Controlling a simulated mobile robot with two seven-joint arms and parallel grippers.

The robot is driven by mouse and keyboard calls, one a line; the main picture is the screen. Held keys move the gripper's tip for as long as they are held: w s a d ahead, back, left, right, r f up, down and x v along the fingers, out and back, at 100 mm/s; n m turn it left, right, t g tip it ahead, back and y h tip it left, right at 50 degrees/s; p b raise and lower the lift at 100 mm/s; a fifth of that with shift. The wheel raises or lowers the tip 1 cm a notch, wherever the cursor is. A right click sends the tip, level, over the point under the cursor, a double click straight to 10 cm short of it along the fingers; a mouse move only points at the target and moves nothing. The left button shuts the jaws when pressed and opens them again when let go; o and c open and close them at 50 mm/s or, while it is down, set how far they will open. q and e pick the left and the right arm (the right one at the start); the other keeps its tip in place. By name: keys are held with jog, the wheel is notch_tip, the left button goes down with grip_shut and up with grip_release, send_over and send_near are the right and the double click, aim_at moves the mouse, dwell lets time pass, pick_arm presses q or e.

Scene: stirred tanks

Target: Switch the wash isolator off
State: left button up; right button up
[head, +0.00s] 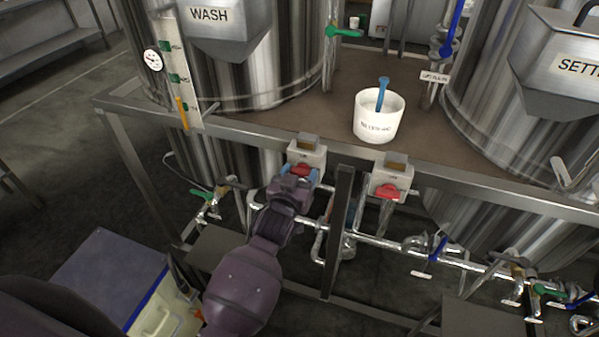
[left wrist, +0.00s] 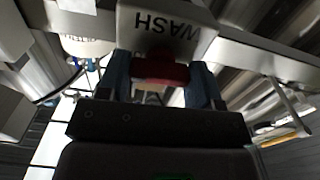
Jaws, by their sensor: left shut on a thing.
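The wash isolator (head: 308,153) is a pale box with a red handle (head: 301,170), fixed to the front rail of the tank frame below the WASH tank (head: 215,50). My left gripper (head: 299,174) is at the red handle, its blue fingers on either side. In the left wrist view the box labelled WASH (left wrist: 168,25) appears upside down, and the red handle (left wrist: 160,72) sits between the fingers (left wrist: 160,85). The gripper is shut on the handle. The handle's ends are partly hidden by the fingers. My right gripper is not in view.
A second box with a red handle (head: 390,178) is on the same rail to the right, past an upright post (head: 340,225). A white tub (head: 378,117) with a blue tool stands on the deck above. Pipes and valves run below the rail.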

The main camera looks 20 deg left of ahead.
pick_arm(q)
jog(key=shift+m, duration=0.4)
jog(key=o, duration=0.9)
jog(key=shift+s, duration=0.1)
